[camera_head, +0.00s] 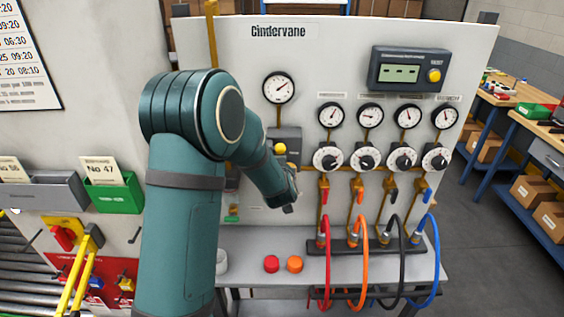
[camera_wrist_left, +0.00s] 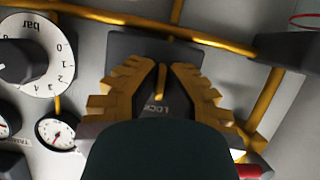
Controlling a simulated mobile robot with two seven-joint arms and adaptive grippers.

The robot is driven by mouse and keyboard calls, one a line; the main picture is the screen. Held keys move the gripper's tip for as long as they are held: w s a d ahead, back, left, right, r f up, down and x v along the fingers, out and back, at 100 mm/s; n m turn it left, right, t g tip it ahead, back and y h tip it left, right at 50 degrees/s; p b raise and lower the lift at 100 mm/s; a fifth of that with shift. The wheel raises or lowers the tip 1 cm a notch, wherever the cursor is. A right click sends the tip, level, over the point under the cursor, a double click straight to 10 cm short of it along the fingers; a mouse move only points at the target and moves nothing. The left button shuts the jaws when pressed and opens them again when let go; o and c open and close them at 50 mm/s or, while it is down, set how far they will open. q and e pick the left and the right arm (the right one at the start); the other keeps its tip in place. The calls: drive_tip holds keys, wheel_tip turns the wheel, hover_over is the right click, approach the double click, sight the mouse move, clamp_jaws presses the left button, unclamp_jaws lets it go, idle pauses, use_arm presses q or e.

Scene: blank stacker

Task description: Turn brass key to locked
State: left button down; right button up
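The brass key (camera_wrist_left: 161,80) stands upright in the left wrist view, in front of a dark plate (camera_wrist_left: 125,44) with the letters LOCK on it. The two yellow fingers of my left gripper (camera_wrist_left: 162,66) are on either side of the key, close together at their tips. Whether they press on it cannot be made out. In the head view my left arm reaches across to the panel, and its gripper end (camera_head: 290,204) is at the panel, left of the dials. The key is hidden there. My right gripper is in neither view.
The panel (camera_head: 345,55) carries gauges, a row of dials (camera_head: 328,158) and valves with coloured hoses (camera_head: 325,255). A dark box with a yellow knob (camera_head: 279,148) sits just above my gripper. Red and orange buttons (camera_head: 283,264) stand on the shelf below.

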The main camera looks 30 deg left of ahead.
use_arm(q)
drive_tip(key=shift+w+r+m+y+p, duration=0.1)
drive_tip(key=shift+r+m+y+p, duration=0.05)
drive_tip(key=shift+m+y+p, duration=0.15)
idle(0.4)
drive_tip(key=c, duration=1.1)
unclamp_jaws()
drive_tip(key=shift+c, duration=0.2)
drive_tip(key=v, duration=1.2)
drive_tip(key=shift+a, duration=0.1)
